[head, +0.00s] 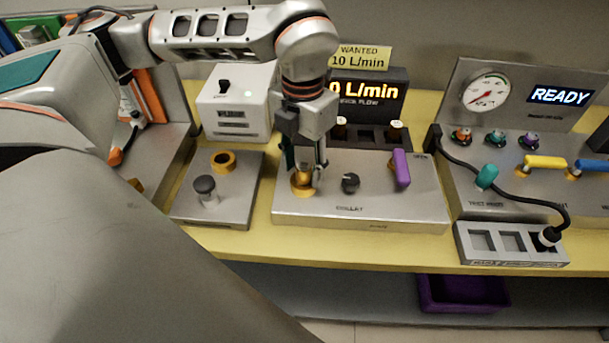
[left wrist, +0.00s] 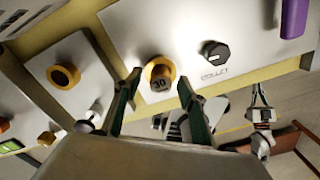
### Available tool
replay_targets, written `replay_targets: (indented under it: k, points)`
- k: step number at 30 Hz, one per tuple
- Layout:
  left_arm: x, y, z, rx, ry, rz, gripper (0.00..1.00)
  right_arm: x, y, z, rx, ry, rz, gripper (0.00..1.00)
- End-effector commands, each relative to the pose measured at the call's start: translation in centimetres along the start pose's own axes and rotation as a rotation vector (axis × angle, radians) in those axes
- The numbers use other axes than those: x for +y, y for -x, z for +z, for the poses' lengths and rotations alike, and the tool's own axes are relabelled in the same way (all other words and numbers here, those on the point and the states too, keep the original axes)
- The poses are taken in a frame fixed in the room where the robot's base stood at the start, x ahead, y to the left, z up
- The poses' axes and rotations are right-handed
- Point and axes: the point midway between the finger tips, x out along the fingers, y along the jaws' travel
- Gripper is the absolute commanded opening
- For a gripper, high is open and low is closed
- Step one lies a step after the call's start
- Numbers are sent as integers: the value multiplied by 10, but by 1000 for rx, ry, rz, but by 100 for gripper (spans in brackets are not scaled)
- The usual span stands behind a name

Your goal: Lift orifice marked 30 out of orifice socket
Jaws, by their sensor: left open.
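The orifice marked 30 (left wrist: 159,84) is a round gold piece with a dark number on its face. It sits at the left end of the silver panel (head: 330,218), and its gold rim (head: 302,190) shows below my gripper in the head view. The socket beneath it is mostly hidden. My left gripper (head: 305,170) points down over the orifice with its fingers spread. In the left wrist view, the open fingertips (left wrist: 160,82) stand on either side of it; I cannot tell whether they touch it.
A black knob (head: 350,183) and purple lever (head: 401,168) stand right of the orifice. The plate to the left holds a gold ring (head: 223,160) and a dark-topped post (head: 205,186). A display box (head: 390,82) stands behind; a slotted holder (head: 512,243) sits at right.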

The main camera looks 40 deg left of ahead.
Motion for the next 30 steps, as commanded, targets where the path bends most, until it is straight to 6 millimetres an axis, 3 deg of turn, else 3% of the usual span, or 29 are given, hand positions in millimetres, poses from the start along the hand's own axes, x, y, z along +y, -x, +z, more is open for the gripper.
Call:
replay_targets:
  k: [3,9,14,25,30]
  points:
    - [0,-12,0,1,-2,0,41,1,-1,-1,3,2,1,0]
    - [0,-11,0,-1,-2,-1,41,4,-4,-8,15,4,6,0]
    - [0,-11,0,-1,-1,-1,0,5,-5,-10,18,5,7,0]
    - [-1,-9,0,-2,-1,-1,0,3,-4,-3,6,3,4,0]
    - [-1,3,1,-4,0,-1,0,2,-2,-4,5,2,3,0]
